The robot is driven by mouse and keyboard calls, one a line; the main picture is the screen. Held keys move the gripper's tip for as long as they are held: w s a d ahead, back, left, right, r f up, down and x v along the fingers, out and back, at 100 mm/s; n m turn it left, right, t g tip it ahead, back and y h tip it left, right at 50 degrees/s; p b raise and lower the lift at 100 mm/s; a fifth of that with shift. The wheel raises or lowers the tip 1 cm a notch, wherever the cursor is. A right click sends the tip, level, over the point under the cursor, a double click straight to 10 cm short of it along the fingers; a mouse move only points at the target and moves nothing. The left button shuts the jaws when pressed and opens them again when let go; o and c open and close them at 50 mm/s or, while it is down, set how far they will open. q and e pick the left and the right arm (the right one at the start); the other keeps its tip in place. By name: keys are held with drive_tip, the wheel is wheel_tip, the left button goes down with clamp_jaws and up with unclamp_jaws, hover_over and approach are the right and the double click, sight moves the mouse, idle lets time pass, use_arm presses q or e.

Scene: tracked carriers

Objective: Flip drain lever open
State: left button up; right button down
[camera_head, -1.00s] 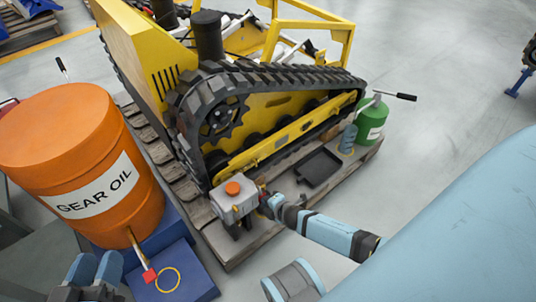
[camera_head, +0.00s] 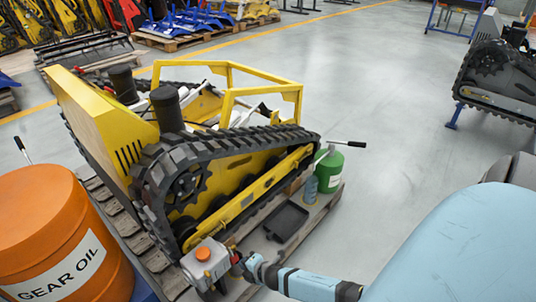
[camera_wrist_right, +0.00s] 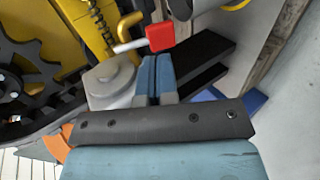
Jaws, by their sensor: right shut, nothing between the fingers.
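The drain lever (camera_wrist_right: 160,37) has a red grip on a pale shaft. In the right wrist view it lies just beyond my right fingertips, with the shaft pointing left. In the head view a small red part (camera_head: 237,258) shows beside a grey housing with an orange cap (camera_head: 203,254), at the front of the tracked carrier (camera_head: 240,170). My right gripper (camera_wrist_right: 155,68) is shut and empty, its blue fingertips close below the red grip; I cannot tell if they touch. In the head view my right gripper (camera_head: 250,266) reaches in beside the housing. My left gripper is out of view.
A black tray (camera_head: 286,222) lies on the wooden pallet. An orange gear oil barrel (camera_head: 50,215) stands at left. Grey floor (camera_head: 400,130) is clear on the right.

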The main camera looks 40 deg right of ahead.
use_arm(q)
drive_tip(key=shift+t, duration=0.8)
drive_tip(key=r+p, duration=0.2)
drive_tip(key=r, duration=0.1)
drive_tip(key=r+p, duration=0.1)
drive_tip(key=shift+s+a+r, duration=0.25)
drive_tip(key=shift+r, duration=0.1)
use_arm(e)
drive_tip(key=s+f+v, duration=0.1)
drive_tip(key=f+v, duration=0.1)
drive_tip(key=v, duration=0.8)
drive_tip(key=shift+s, duration=0.15)
drive_tip(key=shift+d, duration=0.1)
